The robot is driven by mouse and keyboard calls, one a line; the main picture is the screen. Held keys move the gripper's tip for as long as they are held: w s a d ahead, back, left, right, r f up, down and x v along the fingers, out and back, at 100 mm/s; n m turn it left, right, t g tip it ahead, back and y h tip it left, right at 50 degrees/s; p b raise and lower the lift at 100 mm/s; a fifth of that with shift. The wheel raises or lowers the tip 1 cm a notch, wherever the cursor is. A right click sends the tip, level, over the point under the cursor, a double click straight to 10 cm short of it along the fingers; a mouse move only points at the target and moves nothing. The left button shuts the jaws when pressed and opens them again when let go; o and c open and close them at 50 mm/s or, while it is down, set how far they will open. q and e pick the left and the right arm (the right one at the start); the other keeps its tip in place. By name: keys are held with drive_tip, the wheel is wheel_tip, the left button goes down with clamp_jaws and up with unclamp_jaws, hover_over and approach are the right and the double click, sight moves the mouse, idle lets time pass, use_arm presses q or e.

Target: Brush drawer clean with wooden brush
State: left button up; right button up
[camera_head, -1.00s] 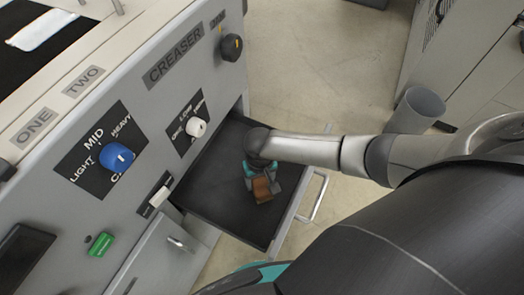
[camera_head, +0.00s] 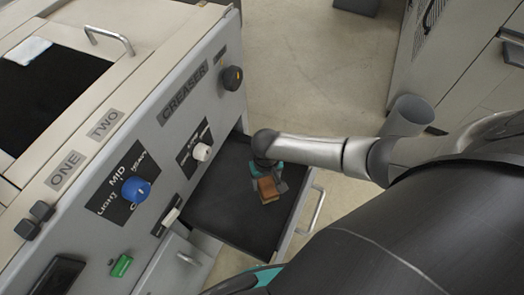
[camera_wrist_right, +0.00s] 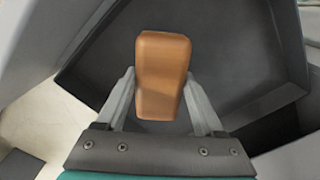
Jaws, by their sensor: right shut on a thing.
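The open drawer (camera_head: 222,213) sticks out of the front of the grey machine, and its dark inside looks bare. My right gripper (camera_head: 268,187) is inside the drawer area, shut on the wooden brush (camera_head: 268,190), a brown block. In the right wrist view the brush (camera_wrist_right: 161,72) sits between the two grey fingers of the gripper (camera_wrist_right: 160,100), over the dark drawer floor (camera_wrist_right: 235,60). The brush's bristles are hidden beneath the block, so I cannot tell whether they touch the floor. My left gripper does not show.
The machine's front panel has a blue knob (camera_head: 136,189), a white knob (camera_head: 202,151), a black knob (camera_head: 232,78) and a green switch (camera_head: 121,265) beside the drawer. The drawer handle (camera_head: 312,211) is at its outer edge.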

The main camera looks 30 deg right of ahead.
drive_tip(key=shift+r+p, duration=0.95)
drive_tip(key=shift+r, duration=0.2)
